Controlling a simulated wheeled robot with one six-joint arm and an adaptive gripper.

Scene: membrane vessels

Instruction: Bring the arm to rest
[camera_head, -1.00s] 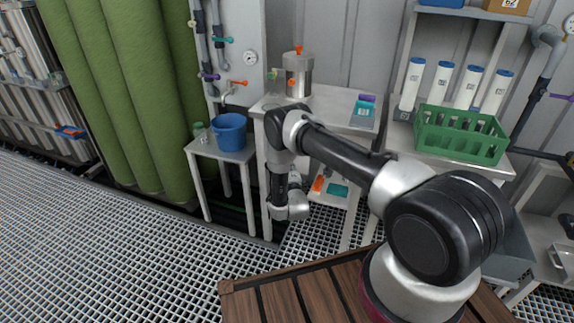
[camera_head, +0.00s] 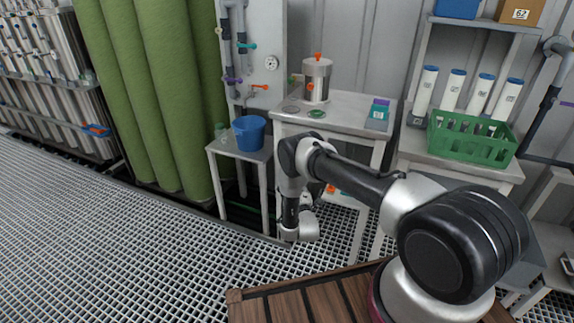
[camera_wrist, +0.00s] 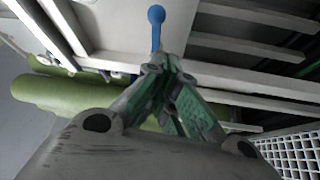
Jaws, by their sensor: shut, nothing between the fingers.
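My arm reaches out over the wooden deck in the head view, its forearm bent down in front of the white table. Its wrist hangs beside the table legs, and my gripper is not clearly made out there. In the wrist view my gripper (camera_wrist: 168,66) shows its two fingers drawn together at the tips, shut and empty. Pale frame bars and a blue-ended rod (camera_wrist: 156,24) lie beyond the fingertips.
A blue bucket (camera_head: 250,132) stands on a small stand left of my arm. The white table (camera_head: 346,106) bears a steel canister (camera_head: 317,80). A green crate (camera_head: 470,139) sits on the shelf unit at right. Open grating (camera_head: 110,245) lies at left.

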